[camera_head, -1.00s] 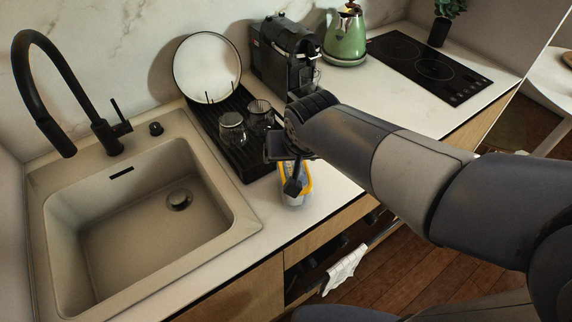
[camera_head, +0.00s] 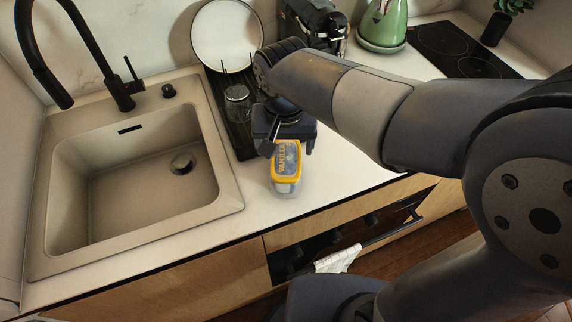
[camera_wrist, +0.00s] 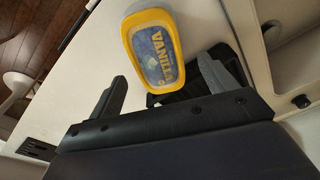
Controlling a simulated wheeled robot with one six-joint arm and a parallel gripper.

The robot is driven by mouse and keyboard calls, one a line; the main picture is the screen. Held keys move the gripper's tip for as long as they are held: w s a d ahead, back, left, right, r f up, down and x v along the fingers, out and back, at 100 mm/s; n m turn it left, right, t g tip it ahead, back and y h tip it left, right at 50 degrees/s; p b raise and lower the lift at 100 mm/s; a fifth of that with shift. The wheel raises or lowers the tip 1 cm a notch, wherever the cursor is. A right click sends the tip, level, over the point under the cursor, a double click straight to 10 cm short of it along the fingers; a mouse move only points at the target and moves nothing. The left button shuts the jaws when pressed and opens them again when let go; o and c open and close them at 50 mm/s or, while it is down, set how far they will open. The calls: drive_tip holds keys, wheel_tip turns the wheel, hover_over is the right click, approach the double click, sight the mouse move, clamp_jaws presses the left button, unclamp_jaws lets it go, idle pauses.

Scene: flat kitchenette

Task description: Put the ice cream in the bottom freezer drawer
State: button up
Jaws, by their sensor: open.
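The ice cream (camera_head: 286,165) is a small tub with a yellow-rimmed lid marked "VANILLA". My gripper (camera_head: 285,138) is above and just behind the tub in the head view. In the wrist view the tub (camera_wrist: 152,48) lies beyond the open fingers (camera_wrist: 162,85), with its near end around the gap between them. The fingers are apart and hold nothing. Whether they touch the tub cannot be told. No freezer drawer is in view.
The sink (camera_head: 135,175) with a black faucet (camera_head: 100,70) is at left. A dish rack (camera_head: 238,135) with glasses and a plate (camera_head: 227,35) stands behind my gripper. A coffee machine (camera_head: 318,22), green kettle (camera_head: 383,22) and cooktop (camera_head: 462,50) are farther back. A towel (camera_head: 338,259) hangs below the counter.

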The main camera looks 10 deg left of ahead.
sight(286, 157)
wheel_tip(286, 157, down, 5)
drive_tip(key=shift+w+d+f+p, duration=0.1)
drive_tip(key=shift+w+p, duration=0.05)
drive_tip(key=shift+p, duration=0.15)
drive_tip(key=shift+c, duration=0.2)
drive_tip(key=c, duration=1.1)
